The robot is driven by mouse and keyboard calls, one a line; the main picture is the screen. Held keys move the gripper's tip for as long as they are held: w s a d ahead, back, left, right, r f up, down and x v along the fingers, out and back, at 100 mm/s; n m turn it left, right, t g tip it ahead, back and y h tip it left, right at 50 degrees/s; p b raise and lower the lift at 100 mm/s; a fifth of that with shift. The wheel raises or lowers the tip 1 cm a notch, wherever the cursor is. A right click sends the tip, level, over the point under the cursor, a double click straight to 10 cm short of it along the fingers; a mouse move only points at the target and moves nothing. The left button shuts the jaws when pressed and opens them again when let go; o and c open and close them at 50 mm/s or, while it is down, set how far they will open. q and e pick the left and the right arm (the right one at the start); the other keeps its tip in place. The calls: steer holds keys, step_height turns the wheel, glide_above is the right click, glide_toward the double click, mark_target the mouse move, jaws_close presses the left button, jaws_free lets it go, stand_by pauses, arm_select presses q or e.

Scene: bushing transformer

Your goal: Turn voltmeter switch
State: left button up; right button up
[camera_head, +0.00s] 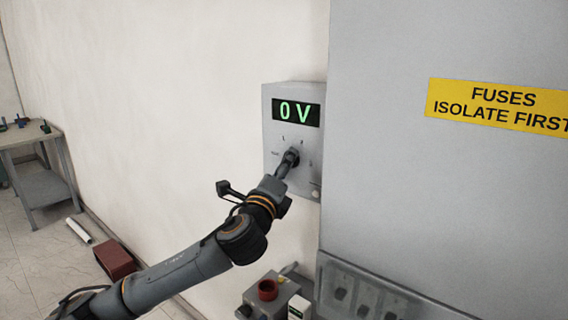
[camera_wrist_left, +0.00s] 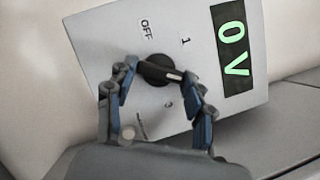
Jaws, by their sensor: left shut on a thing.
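The voltmeter (camera_head: 275,133) is a grey box on the wall, and its green display (camera_head: 296,111) reads 0 V. Its round black switch (camera_wrist_left: 157,70) sits below the display, with OFF, 1 and 3 marked around it. The white pointer mark on the switch points between 1 and 3 in the left wrist view. My left gripper (camera_head: 290,158) is at the switch, its two blue-padded fingers (camera_wrist_left: 162,86) on either side of the knob and shut on it. In the head view the gripper hides most of the knob. My right gripper is out of view.
A large grey cabinet with a yellow fuses sign (camera_head: 500,105) stands close on the right. Below are a box with a red button (camera_head: 267,289) and a switch panel (camera_head: 365,290). A table (camera_head: 28,137) and a dark red block (camera_head: 115,260) are at left.

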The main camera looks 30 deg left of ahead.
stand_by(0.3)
arm_select(q)
steer(key=o, duration=1.2)
steer(key=shift+a, duration=0.1)
steer(key=shift+c, duration=0.2)
steer(key=v, duration=0.7)
steer(key=shift+s, duration=0.25)
